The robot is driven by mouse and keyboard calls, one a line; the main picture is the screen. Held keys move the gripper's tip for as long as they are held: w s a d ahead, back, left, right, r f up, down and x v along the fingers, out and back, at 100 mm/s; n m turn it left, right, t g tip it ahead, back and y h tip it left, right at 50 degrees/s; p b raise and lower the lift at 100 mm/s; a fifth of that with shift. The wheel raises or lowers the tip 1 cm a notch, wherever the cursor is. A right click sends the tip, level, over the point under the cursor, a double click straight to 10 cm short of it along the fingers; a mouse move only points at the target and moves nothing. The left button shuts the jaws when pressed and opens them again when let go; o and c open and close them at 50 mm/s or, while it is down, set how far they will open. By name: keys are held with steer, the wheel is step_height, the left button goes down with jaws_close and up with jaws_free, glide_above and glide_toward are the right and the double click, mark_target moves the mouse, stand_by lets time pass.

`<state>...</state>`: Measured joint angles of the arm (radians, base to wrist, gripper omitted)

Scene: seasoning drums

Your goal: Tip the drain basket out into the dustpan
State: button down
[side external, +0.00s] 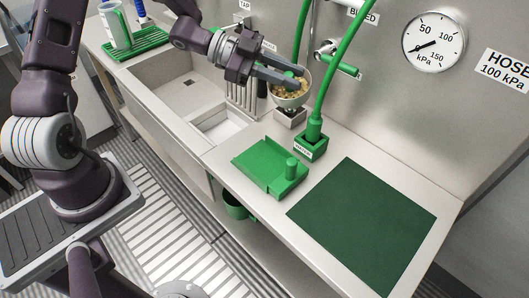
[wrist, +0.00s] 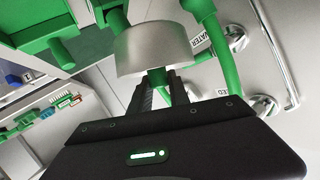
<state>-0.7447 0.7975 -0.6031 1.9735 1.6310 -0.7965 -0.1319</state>
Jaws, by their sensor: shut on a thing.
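The drain basket (side external: 289,97) is a pale metal bowl holding beige bits. In the side view it is about upright, above a small grey block; whether it touches the block is unclear. My gripper (side external: 296,82) is shut on the basket's green grip. In the wrist view the fingers (wrist: 158,90) close around that green grip, against the basket's metal side (wrist: 165,48); its contents are hidden there. The green dustpan (side external: 262,166), with an upright round handle, lies flat on the counter, nearer the camera than the basket. No bits are visible in it.
A green hose (side external: 325,95) rises from a green holder (side external: 311,149) between the basket and the mat side. The grey block (side external: 290,116) stands below the basket. Sink basins (side external: 180,85) lie left. A dark green mat (side external: 365,225) covers the clear right counter.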

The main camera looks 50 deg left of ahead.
mark_target(298, 97)
steer(key=shift+s+d+f+m+t, duration=0.2)
steer(key=shift+s+f+m, duration=0.15)
steer(key=shift+s+f, duration=0.35)
steer(key=shift+s+d+f+m+t, duration=0.1)
steer(key=shift+s+f+m+t, duration=0.1)
steer(key=shift+s+f+m, duration=0.4)
steer(key=shift+m+t, duration=0.4)
steer(key=shift+m, duration=0.05)
steer(key=f, duration=0.1)
steer(key=s+f, duration=0.2)
steer(key=f, duration=0.1)
steer(key=shift+d+f, duration=0.1)
steer(key=shift+d, duration=0.15)
steer(key=shift+s+d+m+t+h, duration=0.15)
steer(key=shift+s+m+t+h, duration=0.2)
steer(key=shift+s+m, duration=0.2)
stand_by(0.5)
steer(key=shift+s+d+f+m+t, duration=0.15)
steer(key=shift+s+f+m+t, duration=0.25)
steer(key=shift+m, duration=0.35)
stand_by(0.5)
steer(key=shift+s+d+m+t+h, duration=0.1)
steer(key=shift+s+m+t+h, duration=0.2)
steer(key=shift+m, duration=0.45)
steer(key=shift+s+d+m+t+h, duration=0.1)
steer(key=shift+s+m+h, duration=0.25)
steer(key=shift+m, duration=0.4)
stand_by(1.0)
